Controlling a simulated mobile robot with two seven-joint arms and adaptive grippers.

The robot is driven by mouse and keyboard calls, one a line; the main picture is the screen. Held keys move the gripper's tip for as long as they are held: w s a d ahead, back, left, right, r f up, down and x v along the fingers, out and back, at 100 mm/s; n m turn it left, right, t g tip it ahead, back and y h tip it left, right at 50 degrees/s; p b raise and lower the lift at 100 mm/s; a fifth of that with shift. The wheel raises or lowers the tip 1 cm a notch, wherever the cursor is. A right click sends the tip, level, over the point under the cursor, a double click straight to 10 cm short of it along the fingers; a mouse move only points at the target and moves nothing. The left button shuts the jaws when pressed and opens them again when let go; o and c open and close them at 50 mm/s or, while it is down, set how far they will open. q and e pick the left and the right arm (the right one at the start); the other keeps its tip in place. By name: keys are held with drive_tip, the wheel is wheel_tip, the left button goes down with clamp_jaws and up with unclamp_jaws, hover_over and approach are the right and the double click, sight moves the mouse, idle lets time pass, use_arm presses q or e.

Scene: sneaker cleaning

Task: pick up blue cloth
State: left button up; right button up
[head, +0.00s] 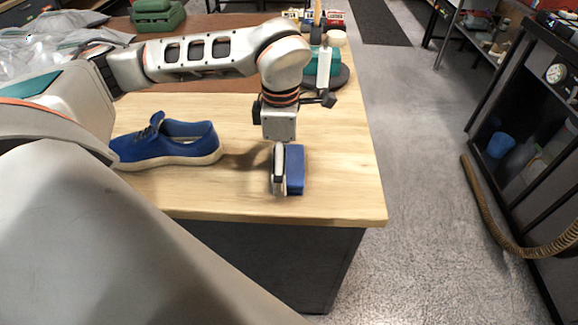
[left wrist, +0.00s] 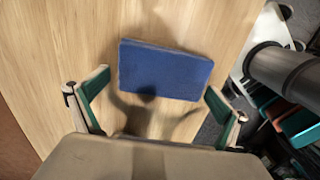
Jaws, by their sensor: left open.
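The blue cloth (head: 295,170) is a folded rectangular block on the wooden table (head: 340,200), near its front right corner. In the left wrist view the cloth (left wrist: 166,70) lies ahead of the fingers, roughly centred between them and slightly turned. My left gripper (head: 279,172) points down at the cloth, and one finger covers its left side in the head view. I cannot tell whether a finger touches the cloth. My right gripper is not in view.
A blue sneaker (head: 170,142) stands on the table left of the cloth. A stand with bottles and brushes (head: 322,72) is behind my left gripper. A green case (head: 156,14) and plastic bags (head: 50,45) are farther back. The table's right edge is close to the cloth.

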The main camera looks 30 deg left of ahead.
use_arm(q)
drive_tip(key=c, duration=0.9)
drive_tip(key=shift+r, duration=0.1)
wheel_tip(320, 180, up, 20)
drive_tip(key=p, duration=0.2)
drive_tip(key=m, duration=1.1)
hover_over(297, 157)
wheel_tip(297, 157, down, 8)
drive_tip(key=f+m, duration=0.3)
drive_tip(key=d+f+m, duration=0.1)
drive_tip(key=f+m, duration=0.1)
drive_tip(key=m, duration=0.2)
drive_tip(key=w+f+m, duration=0.1)
drive_tip(key=f+m, duration=0.2)
drive_tip(key=m, duration=0.1)
drive_tip(key=shift+w+d+f, duration=0.1)
drive_tip(key=shift+d+f, duration=0.25)
drive_tip(key=shift+d+f+m, duration=0.15)
drive_tip(key=shift+f+m, duration=0.7)
drive_tip(key=shift+m, duration=0.25)
